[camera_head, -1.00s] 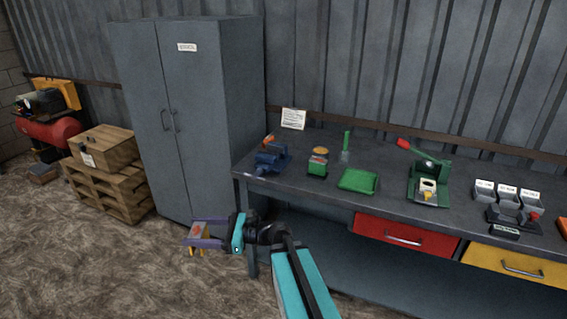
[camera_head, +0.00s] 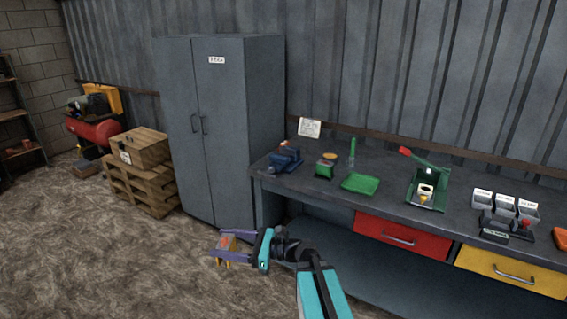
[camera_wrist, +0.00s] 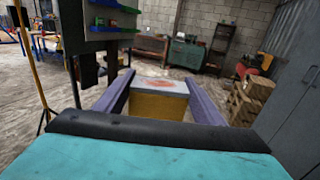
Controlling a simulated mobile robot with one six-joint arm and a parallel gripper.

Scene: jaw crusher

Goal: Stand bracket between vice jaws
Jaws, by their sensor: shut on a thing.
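My gripper (camera_head: 226,247) is low in front of the bench's left end, over the dirt floor, with its fingers to the left. It is shut on the bracket (camera_head: 227,243), a small yellow-orange piece with a red mark on a pale face. In the wrist view the bracket (camera_wrist: 158,104) sits between the two purple fingers, pale red-marked top and yellow front showing. The blue vice (camera_head: 285,158) stands on the left end of the workbench, apart from my gripper. Its jaw gap is too small to make out.
The workbench (camera_head: 320,188) also carries a green tray (camera_head: 361,184), a green press (camera_head: 428,187) and small grey bins (camera_head: 505,204). A grey cabinet (camera_head: 205,130) stands left of it. Crates on a pallet (camera_head: 140,170) are farther left. The floor around my gripper is clear.

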